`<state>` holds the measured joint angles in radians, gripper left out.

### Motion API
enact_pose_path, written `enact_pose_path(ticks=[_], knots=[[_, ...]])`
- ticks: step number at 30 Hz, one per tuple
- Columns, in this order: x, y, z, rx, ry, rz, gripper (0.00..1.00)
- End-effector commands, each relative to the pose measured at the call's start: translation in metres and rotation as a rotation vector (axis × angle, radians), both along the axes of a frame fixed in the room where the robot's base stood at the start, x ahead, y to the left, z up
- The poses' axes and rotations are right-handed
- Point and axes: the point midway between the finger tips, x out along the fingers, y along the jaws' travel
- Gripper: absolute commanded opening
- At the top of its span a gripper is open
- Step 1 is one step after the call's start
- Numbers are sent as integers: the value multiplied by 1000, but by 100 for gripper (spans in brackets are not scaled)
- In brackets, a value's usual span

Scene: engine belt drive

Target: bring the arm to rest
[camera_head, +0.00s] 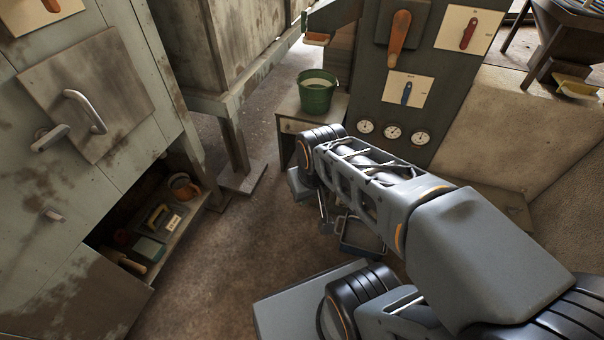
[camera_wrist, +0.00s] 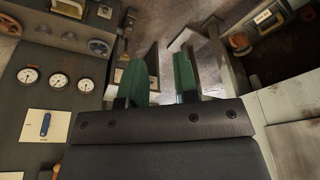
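My arm reaches from the lower right to the middle of the head view, bent at a dark ribbed joint beside the small cabinet. My gripper (camera_wrist: 160,65) shows in the wrist view with two green-faced fingers spread apart. I see nothing between the fingers but floor and background. In the head view my gripper cannot be made out clearly, as the arm links cover much of that area.
A green bucket (camera_head: 316,95) stands on a small cabinet (camera_head: 292,126). Behind is a control panel (camera_head: 370,95) with an orange lever (camera_head: 399,34), a blue lever (camera_head: 406,93) and gauges (camera_head: 393,132). Left is a worn cabinet (camera_head: 75,190) with an open shelf.

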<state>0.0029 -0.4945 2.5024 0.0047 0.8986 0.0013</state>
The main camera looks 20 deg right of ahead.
Motion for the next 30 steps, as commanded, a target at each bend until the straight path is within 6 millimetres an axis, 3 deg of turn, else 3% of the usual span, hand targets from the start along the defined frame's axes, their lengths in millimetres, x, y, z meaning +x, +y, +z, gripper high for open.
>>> enact_pose_path(ticks=[5,11,17,30], knots=[[1,0,15,0,-3,-1,28],[2,0,59,5,-13,-7,28],[4,-1,132,12,-32,-16,28],[8,-1,315,24,-81,-31,28]])
